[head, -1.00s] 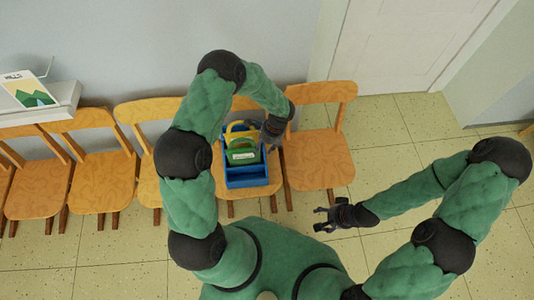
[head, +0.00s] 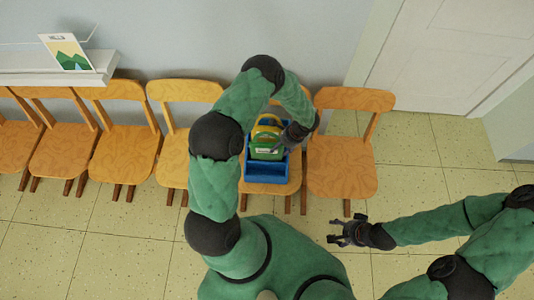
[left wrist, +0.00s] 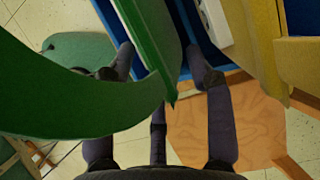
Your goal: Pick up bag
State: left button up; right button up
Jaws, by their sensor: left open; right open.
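A green bag (head: 266,146) with a pale label stands upright in a blue open holder (head: 268,178) on a wooden chair. A yellow bag (head: 267,125) stands just behind it. My left gripper (head: 284,142) is at the right side of the green bag, with its fingers open. In the left wrist view, the green bag (left wrist: 150,35) extends between the spread fingers of my left gripper (left wrist: 163,68), and its green front part covers some of the left finger. I cannot tell whether the fingers touch it. My right gripper (head: 345,234) is open and empty, low over the floor.
Wooden chairs stand in a row along the wall; an empty chair (head: 342,168) is right of the holder. A white shelf (head: 75,68) with a picture card (head: 66,52) is at the upper left. A door (head: 445,50) is at the upper right. The tiled floor in front is open.

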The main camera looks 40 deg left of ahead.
pick_arm(q)
jog(key=shift+x, duration=0.95)
grip_shut()
